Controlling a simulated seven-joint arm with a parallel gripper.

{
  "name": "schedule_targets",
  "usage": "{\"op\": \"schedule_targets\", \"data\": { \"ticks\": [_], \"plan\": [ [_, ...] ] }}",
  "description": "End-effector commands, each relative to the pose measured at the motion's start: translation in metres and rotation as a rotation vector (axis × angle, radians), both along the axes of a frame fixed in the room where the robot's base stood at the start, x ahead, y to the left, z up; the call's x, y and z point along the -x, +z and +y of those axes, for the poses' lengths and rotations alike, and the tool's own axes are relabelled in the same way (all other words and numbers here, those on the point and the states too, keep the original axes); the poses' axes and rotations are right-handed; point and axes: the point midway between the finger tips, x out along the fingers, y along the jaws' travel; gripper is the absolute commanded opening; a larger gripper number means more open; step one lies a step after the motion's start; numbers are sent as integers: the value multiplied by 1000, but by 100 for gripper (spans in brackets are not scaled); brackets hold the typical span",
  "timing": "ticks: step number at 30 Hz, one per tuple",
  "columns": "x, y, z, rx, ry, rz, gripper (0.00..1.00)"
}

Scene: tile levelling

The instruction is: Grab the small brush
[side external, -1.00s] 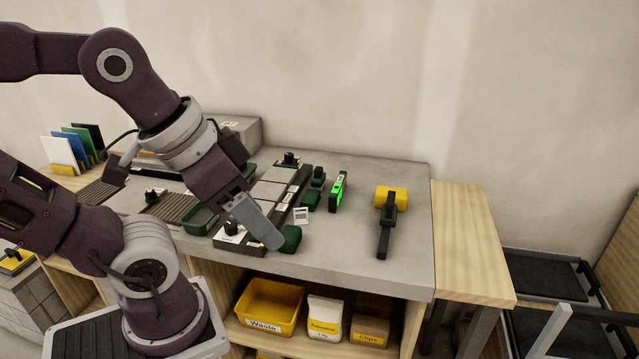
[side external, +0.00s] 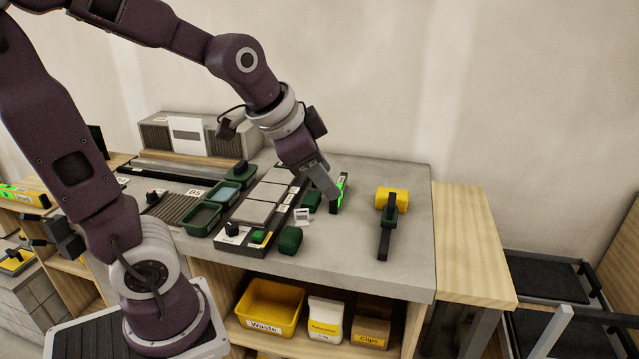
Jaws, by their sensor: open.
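I cannot clearly pick out the small brush. A small dark item seen earlier behind a green block (side external: 311,202) is now hidden by my gripper (side external: 333,204). My gripper is open, pointing down and to the right over the back middle of the grey worktop (side external: 345,255). Its end overlaps the bright-green and black level (side external: 342,190) in this view. I cannot tell whether they touch. I see nothing held, though the inner finger faces are hard to make out.
A yellow-headed mallet (side external: 387,222) lies to the right, with clear worktop around it. Another green block (side external: 290,240) lies in front. Grey tiles (side external: 254,212) and green trays (side external: 203,218) are to the left. A yellow waste bin (side external: 269,306) is on the shelf below.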

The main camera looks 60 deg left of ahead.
Motion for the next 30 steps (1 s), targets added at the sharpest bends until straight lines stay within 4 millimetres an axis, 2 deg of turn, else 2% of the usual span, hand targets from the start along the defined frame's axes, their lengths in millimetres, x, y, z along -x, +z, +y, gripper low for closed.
{"op": "schedule_targets", "data": {
  "ticks": [1, 2, 3, 5, 6, 9, 12, 15, 18, 23, 30],
  "plan": [
    [-33, -18, 29, -105, -53, 16, 45],
    [-51, -29, 50, -186, -96, 21, 45],
    [-74, -44, 78, -306, -156, 34, 45],
    [-102, -69, 124, -507, -261, 78, 45],
    [-116, -87, 155, -651, -341, 124, 45],
    [-140, -128, 226, -1029, -591, 284, 45],
    [-152, -159, 276, -1374, -882, 471, 45],
    [-160, -179, 299, -1613, -1123, 610, 45],
    [-164, -189, 306, -1728, -1252, 676, 45],
    [-173, -195, 315, -1774, -1299, 697, 45],
    [-197, -208, 348, -1769, -1295, 695, 45]
  ]
}}
